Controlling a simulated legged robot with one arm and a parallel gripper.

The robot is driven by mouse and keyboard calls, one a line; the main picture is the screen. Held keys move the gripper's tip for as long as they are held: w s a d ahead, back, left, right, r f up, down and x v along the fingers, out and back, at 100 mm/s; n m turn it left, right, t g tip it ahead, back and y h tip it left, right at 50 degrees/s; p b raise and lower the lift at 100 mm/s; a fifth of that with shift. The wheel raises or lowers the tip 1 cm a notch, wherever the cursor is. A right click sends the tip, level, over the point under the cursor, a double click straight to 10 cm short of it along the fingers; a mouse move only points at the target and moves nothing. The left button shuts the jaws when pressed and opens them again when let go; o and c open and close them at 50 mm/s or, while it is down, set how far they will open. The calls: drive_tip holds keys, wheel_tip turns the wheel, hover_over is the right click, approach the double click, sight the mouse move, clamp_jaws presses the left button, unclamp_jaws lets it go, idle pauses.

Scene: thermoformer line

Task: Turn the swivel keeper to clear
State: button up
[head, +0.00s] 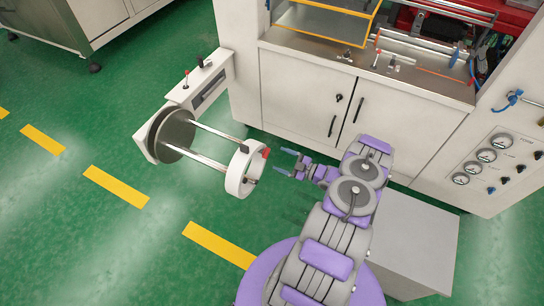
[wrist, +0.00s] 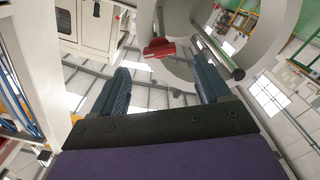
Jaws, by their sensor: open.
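The swivel keeper appears to be the small red piece (head: 266,153) on the rim of a white ring (head: 233,184). The ring sits at the free end of parallel metal rods (head: 205,162) reaching out from a round grey plate (head: 174,135). My gripper (head: 281,161) is open and empty, just right of the ring, its fingers pointing at it. In the wrist view the red keeper (wrist: 159,48) shows beyond and between the fingertips (wrist: 163,74), in front of the ring's pale face (wrist: 262,35). The gap is small, and I see no contact.
The white machine cabinet (head: 292,95) stands behind. A bracket with a red-tipped lever (head: 186,75) joins the grey plate's mount to it. A panel with gauges (head: 487,155) and a grey box (head: 415,235) are right. Green floor left is clear.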

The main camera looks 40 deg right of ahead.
sight(268, 154)
drive_tip(key=x, duration=0.5)
drive_tip(key=shift+a+b, duration=0.15)
drive_tip(key=shift+b, duration=0.25)
drive_tip(key=shift+w, duration=0.25)
drive_tip(key=shift+c, duration=0.2)
drive_tip(key=shift+a+r, duration=0.1)
drive_tip(key=c, duration=1)
